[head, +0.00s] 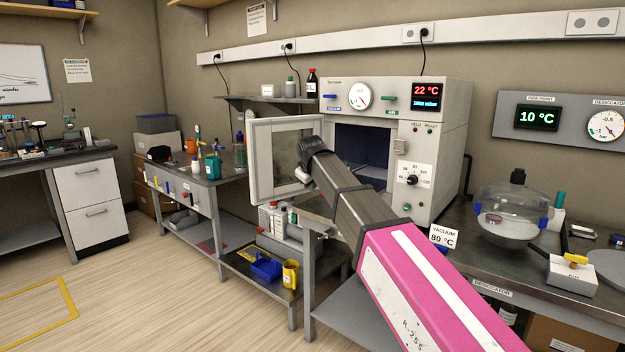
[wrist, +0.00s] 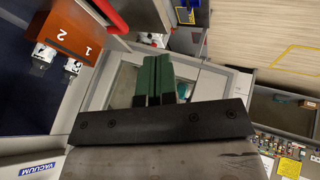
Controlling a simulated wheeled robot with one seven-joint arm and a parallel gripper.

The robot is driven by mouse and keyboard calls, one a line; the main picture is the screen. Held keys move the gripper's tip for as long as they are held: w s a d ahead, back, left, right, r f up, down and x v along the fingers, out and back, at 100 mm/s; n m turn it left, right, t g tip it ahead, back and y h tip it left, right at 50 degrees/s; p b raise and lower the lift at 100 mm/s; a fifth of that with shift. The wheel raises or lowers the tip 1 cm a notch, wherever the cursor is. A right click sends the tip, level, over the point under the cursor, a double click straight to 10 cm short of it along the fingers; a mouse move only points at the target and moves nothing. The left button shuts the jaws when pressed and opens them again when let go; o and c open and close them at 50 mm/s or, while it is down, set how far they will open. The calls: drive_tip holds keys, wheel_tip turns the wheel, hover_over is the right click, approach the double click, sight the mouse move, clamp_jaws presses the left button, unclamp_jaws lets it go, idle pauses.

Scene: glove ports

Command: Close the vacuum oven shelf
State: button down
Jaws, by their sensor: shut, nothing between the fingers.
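The vacuum oven (head: 448,135) stands on the bench with its glazed door (head: 262,165) swung open to the left. Its cavity (head: 365,145) is dark blue. In the wrist view, an orange-brown shelf (wrist: 72,22) bears the numbers 1 and 2, with a grey front edge and a red bar (wrist: 104,14). Two small items with white labels sit beside the numbers. My arm hides the shelf in the head view. My gripper (wrist: 153,80) is shut and empty, in front of the oven opening and between the shelf front and the door's glass. Its fingertips are hard to see in the head view (head: 305,170).
A glass desiccator (head: 510,215) stands on the right bench, with a vacuum sign (head: 443,237) near its left. A side bench (head: 200,170) with bottles lies behind the open door. A yellow mug (head: 291,273) is on the lower shelf. The left floor is clear.

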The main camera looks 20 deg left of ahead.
drive_tip(key=w+f, duration=0.4)
drive_tip(key=w, duration=0.2)
drive_tip(key=shift+d+f, duration=0.3)
drive_tip(key=shift+d, duration=0.05)
drive_tip(key=shift+w, duration=0.1)
drive_tip(key=w+d, duration=0.2)
drive_tip(key=w, duration=0.4)
drive_tip(key=w+d, duration=0.3)
drive_tip(key=w, duration=0.4)
drive_tip(key=w+d, duration=0.3)
drive_tip(key=w, duration=0.3)
drive_tip(key=shift+w, duration=0.25)
drive_tip(key=shift+w+d+r, duration=0.1)
drive_tip(key=shift+w+d, duration=0.05)
